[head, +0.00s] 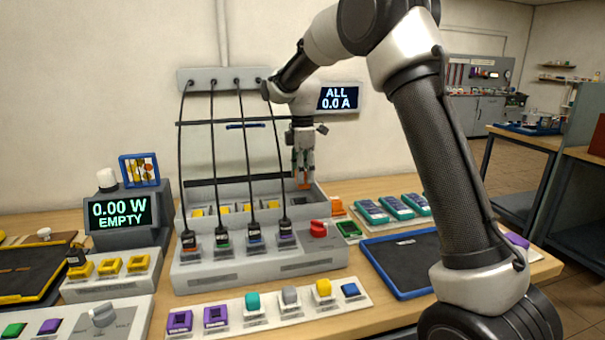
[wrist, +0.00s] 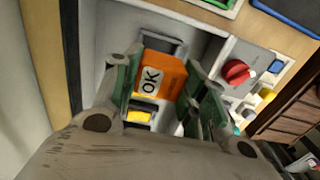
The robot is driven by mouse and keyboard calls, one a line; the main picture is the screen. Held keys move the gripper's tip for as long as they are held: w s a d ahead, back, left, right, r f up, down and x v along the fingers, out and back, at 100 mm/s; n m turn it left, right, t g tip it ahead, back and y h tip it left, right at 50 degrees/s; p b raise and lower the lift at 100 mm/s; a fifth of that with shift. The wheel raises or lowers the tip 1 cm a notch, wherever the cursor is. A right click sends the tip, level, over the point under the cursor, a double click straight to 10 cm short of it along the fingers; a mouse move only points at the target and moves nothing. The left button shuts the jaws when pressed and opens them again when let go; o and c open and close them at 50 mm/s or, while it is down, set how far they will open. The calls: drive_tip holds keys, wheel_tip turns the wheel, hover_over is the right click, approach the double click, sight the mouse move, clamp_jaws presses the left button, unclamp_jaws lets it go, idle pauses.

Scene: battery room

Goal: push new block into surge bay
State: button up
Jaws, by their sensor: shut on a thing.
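My gripper (head: 304,170) points down over the right end of the grey bay unit (head: 314,203), with its fingers shut on an orange block. The block (head: 304,184) shows low between the fingertips. In the wrist view the block (wrist: 162,72) has a white "OK" label and sits between the two green-padded fingers of my gripper (wrist: 170,88). A grey-framed bay (wrist: 172,44) lies partly behind the block, and a bay with yellow inside (wrist: 138,116) is beside it. How deep the block sits in a bay is hidden.
Black cables hang from the wall strip (head: 225,78) to plugs on the front panel (head: 260,262), left of my gripper. A red knob (head: 318,228) stands nearby. A display (head: 120,213) reads "0.00 W EMPTY". A blue-rimmed tray (head: 400,288) lies at the right.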

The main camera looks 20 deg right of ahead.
drive_tip(key=shift+w+a+f, duration=0.1)
drive_tip(key=shift+w+f, duration=0.05)
drive_tip(key=shift+w, duration=0.05)
drive_tip(key=shift+f, duration=2.75)
drive_tip(key=shift+f, duration=0.65)
drive_tip(key=o, duration=0.8)
drive_tip(key=shift+c, duration=0.2)
drive_tip(key=shift+r, duration=0.1)
drive_tip(key=shift+r, duration=5.45)
